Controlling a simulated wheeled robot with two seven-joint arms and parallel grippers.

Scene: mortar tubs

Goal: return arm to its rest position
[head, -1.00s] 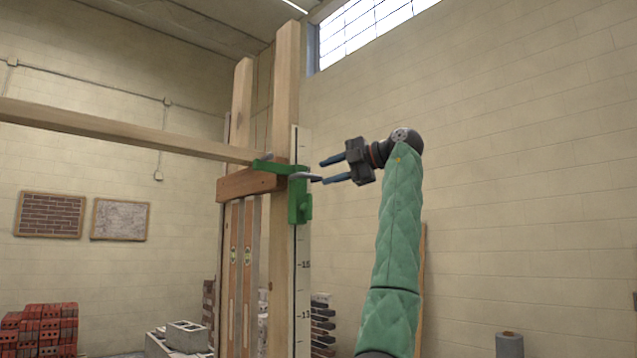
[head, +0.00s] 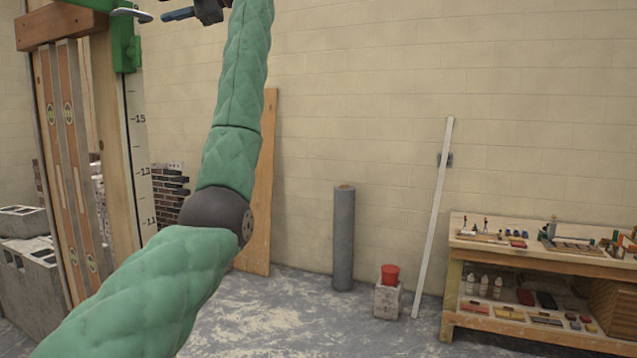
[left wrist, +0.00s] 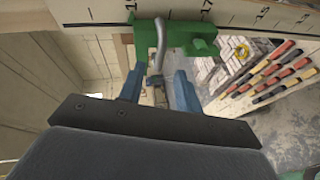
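My left arm (head: 232,110), in a green quilted sleeve, rises from the lower left of the head view to the top edge. My left gripper (head: 180,12) is cut off there, with one blue finger showing. In the left wrist view the left gripper (left wrist: 158,88) has its two blue fingers apart with nothing held. A green clamp (left wrist: 182,42) with a grey metal lever (left wrist: 157,65) is just ahead of the fingers. The lever appears between them in the picture; no contact is clear. The clamp (head: 124,40) is on the marked post. My right gripper is in no view.
The marked timber post (head: 113,150) and spirit levels stand at the left. A leaning board (head: 262,190), a grey roll (head: 344,240), a red-topped block (head: 388,300) and a long straightedge (head: 433,215) are along the wall. A wooden bench (head: 500,248) with tools is at the right.

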